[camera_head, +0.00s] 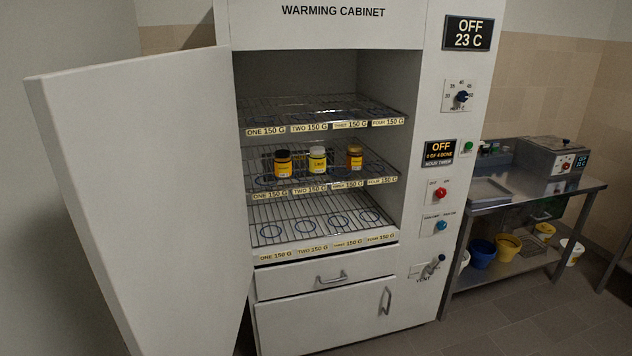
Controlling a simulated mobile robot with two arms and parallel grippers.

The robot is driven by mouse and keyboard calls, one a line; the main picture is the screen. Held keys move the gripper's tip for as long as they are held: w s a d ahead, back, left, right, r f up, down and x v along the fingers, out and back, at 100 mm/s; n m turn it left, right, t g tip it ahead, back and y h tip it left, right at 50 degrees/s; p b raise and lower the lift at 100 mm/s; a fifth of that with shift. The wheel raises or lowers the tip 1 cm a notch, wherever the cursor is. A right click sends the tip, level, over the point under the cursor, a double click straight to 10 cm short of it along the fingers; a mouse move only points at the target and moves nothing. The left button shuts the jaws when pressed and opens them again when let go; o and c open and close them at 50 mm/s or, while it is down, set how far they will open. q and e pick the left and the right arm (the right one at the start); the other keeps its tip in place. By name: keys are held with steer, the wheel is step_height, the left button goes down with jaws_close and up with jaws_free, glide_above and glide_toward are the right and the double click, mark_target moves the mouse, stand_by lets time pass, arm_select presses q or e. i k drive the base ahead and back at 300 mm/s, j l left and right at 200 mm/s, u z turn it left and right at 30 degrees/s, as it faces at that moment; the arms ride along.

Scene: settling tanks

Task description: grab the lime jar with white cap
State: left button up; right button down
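The jar with the white cap (317,161) stands upright on the middle wire shelf (262,188) of the open warming cabinet. It looks pale with a yellow label, whose small print is hard to read. A dark jar with a dark cap and yellow label (283,163) stands to its left. An amber jar with a brownish cap (354,158) stands to its right, with a gap between. Neither of my grippers is in view.
The cabinet door (150,200) stands wide open on the left. The top shelf (300,112) and bottom shelf (320,222) hold no jars. A steel table (490,198) with buckets below stands at the right. Floor shows in front of it.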

mark_target(317, 155)
steer(key=i+l+u, duration=0.3)
steer(key=i+l, duration=0.35)
steer(key=i, duration=0.15)
steer(key=i+l+u, duration=0.35)
steer(key=i+l, duration=0.4)
steer(key=l, duration=0.1)
